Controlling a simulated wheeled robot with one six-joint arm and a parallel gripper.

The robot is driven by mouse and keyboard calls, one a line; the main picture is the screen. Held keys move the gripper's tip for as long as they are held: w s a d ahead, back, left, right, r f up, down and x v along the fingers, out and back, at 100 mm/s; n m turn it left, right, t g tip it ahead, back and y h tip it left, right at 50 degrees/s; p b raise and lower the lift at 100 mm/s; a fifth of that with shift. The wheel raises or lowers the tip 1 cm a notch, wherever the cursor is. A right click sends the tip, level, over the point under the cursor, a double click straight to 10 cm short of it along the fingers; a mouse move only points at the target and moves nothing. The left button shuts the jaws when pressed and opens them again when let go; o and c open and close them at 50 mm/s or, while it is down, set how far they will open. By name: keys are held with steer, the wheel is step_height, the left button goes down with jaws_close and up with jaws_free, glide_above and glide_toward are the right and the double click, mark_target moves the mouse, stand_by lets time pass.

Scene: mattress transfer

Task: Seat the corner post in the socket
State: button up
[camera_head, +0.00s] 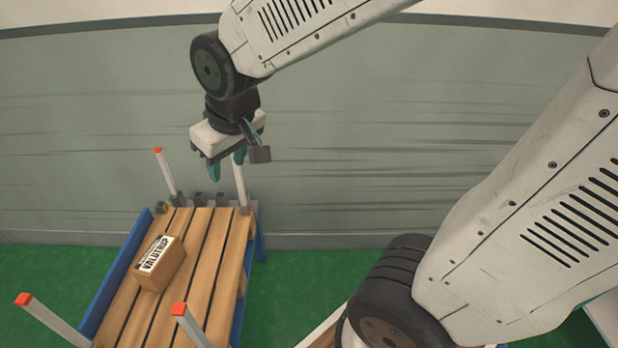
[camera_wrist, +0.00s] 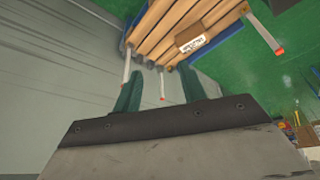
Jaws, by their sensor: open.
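My gripper (camera_head: 226,168) is open and points down near the far edge of the pallet. Its two green fingers also show in the wrist view (camera_wrist: 161,92). A white corner post (camera_head: 240,184) stands at the far right corner; its top is hidden behind my gripper. I cannot tell which socket is meant; small grey brackets (camera_head: 201,199) line the far edge.
The slatted wooden pallet (camera_head: 205,255) has blue sides and bears a cardboard box (camera_head: 160,265) at its left. Tilted red-capped posts stand at the near left (camera_head: 50,320) and near right (camera_head: 190,325). A grey-green wall (camera_head: 380,140) rises behind. Green floor surrounds the pallet.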

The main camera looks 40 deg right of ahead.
steer(key=s+d+r+m+g, duration=0.1)
steer(key=s+d, duration=0.1)
steer(key=s, duration=0.6)
steer(key=s+d+r+m+g, duration=0.1)
steer(key=s+d+r+g, duration=0.1)
steer(key=s, duration=0.7)
steer(key=shift+d+r, duration=0.15)
steer(key=shift+d, duration=0.7)
